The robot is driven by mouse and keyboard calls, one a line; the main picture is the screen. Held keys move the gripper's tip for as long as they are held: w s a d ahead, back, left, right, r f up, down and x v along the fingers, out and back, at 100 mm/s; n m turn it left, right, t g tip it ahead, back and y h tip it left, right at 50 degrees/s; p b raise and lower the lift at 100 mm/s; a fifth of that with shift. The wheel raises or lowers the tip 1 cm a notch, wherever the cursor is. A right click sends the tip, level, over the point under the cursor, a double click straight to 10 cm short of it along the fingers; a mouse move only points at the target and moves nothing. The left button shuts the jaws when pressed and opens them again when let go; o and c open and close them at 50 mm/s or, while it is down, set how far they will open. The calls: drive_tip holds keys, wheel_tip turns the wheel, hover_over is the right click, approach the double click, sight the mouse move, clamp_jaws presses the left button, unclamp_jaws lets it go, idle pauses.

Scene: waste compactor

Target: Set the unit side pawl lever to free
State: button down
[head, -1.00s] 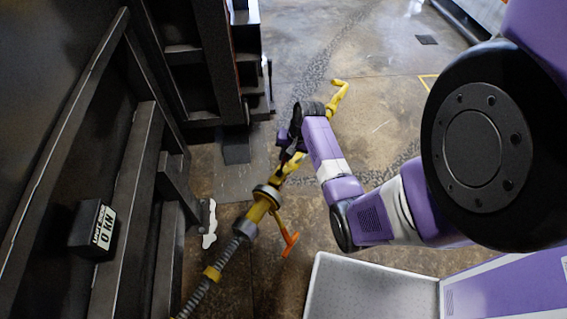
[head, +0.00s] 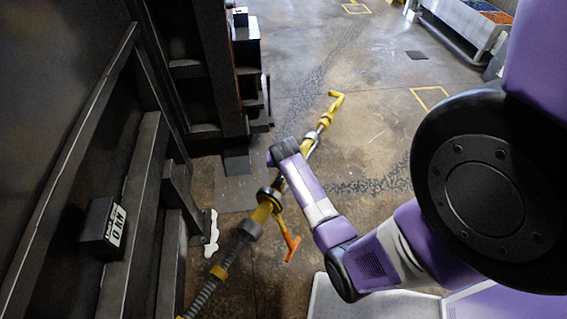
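A yellow ratchet bar with a grey threaded rod (head: 203,293) runs from the bottom left up toward the floor's middle. Its yellow hub (head: 264,211) has a dark collar, and a yellow hooked end (head: 336,98) shows at the far end. A thin lever with an orange T-shaped tip (head: 291,247) sticks out from the hub toward the lower right. I cannot tell which pawl setting it marks. My gripper end (head: 283,153) is over the bar's middle, beyond the hub and apart from the orange tip. Its fingers are hidden by my wrist.
A dark ribbed steel wall (head: 140,190) fills the left side, with a small load display box reading 0 KN (head: 102,228). A dark steel post (head: 205,70) stands beyond it. Open concrete floor (head: 385,110) lies ahead; a bin of coloured pieces (head: 470,22) stands far right.

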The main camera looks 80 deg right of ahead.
idle(0.4)
drive_tip(key=c, duration=1.4)
unclamp_jaws()
drive_tip(key=shift+a+r, duration=0.1)
drive_tip(key=v, duration=0.7)
drive_tip(key=shift+a+r, duration=0.15)
drive_tip(key=shift+r, duration=0.05)
